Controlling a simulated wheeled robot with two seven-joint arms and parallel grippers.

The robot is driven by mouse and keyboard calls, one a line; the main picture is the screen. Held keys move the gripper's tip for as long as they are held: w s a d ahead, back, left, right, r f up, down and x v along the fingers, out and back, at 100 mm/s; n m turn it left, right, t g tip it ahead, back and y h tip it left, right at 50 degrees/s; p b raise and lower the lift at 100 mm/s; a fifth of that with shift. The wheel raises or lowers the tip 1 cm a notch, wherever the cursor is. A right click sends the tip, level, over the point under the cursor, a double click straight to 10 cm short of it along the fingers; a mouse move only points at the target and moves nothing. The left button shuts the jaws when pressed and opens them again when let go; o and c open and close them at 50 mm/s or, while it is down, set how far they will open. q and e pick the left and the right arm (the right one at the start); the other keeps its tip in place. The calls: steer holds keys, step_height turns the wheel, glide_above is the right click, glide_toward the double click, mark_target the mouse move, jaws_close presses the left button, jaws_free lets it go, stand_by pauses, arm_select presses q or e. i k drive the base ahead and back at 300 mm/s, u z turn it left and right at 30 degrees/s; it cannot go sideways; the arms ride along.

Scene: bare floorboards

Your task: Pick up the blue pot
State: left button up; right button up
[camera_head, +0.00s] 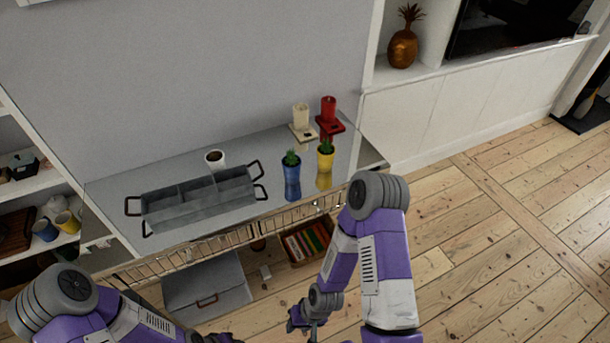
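The blue pot (291,180) holds a small green plant and stands upright near the front edge of the shiny tabletop, right of centre. A yellow pot (325,168) with a similar plant stands just right of it, a small gap apart. My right gripper (313,332) is at the bottom edge of the view, low in front of the table and well away from the blue pot. It is small and partly cut off, so its opening is unclear.
A grey caddy with handles (200,205) and a white cup (215,158) stand left of the pots. A crate of coloured items (309,241) and a grey box (206,286) are below the tabletop.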

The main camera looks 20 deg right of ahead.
mark_target(291, 163)
steer(key=z, duration=2.05)
steer(key=i, duration=1.5)
steer(key=u, duration=0.75)
